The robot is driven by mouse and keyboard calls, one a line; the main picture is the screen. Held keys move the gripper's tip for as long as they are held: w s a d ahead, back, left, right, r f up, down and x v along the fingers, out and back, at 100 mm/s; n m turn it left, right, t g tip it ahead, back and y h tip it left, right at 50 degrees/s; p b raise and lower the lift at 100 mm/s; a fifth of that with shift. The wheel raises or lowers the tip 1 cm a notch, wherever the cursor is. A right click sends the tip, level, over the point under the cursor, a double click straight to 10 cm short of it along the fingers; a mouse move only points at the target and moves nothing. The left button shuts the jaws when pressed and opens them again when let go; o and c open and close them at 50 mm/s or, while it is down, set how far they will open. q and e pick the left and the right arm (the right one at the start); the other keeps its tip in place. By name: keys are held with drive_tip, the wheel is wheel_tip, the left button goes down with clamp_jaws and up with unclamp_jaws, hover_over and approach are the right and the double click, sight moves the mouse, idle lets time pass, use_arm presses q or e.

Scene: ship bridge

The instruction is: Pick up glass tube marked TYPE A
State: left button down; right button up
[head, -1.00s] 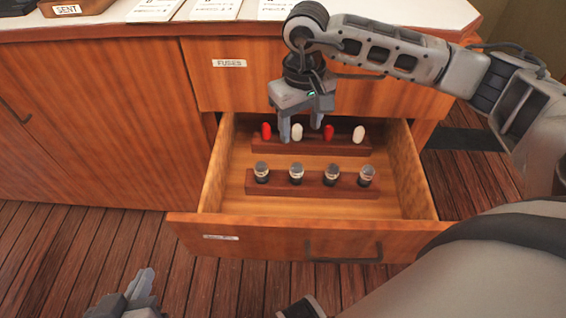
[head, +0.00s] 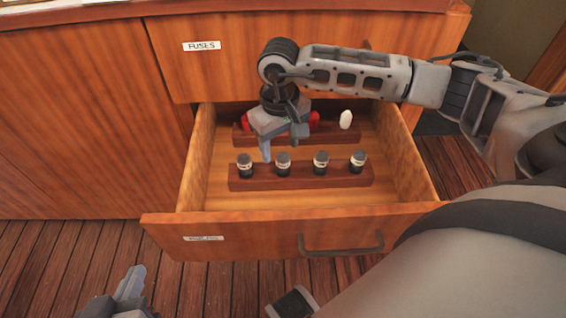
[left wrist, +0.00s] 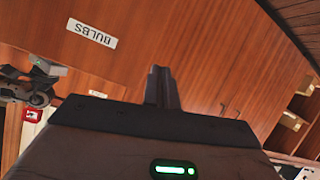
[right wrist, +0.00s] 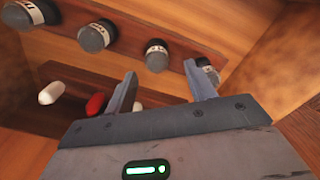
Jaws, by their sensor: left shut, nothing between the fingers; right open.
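Several dark-bodied tubes with grey rounded caps and pale label bands stand upright in the front wooden rack (head: 300,180) of the open drawer. The leftmost tube (head: 244,166) and its neighbour (head: 283,164) are nearest my right gripper (head: 283,146). The bands are too small to read, so I cannot tell which is TYPE A. My right gripper is open and empty, above and just behind this rack. In the right wrist view, one tube (right wrist: 157,55) lies beyond the gap between its fingers, another (right wrist: 207,70) beside one finger. My left gripper (head: 135,280) is shut and empty, low outside the drawer.
A back rack (head: 330,137) holds red pieces (head: 314,121) and white pieces (head: 346,120), partly hidden by my right gripper. Drawer walls (head: 197,155) enclose both racks. A FUSES drawer (head: 202,46) is shut above. The left wrist view faces a BULBS label (left wrist: 92,33).

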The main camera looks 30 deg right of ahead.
sight(283, 153)
drive_tip(key=f, duration=0.3)
drive_tip(key=f+b, duration=0.1)
drive_tip(key=f, duration=0.1)
drive_tip(key=shift+s+d, duration=0.2)
drive_tip(key=shift+s, duration=0.05)
drive_tip(key=shift+r, duration=0.15)
drive_tip(key=c, duration=1)
drive_tip(key=shift+c, duration=0.2)
drive_tip(key=shift+r, duration=0.1)
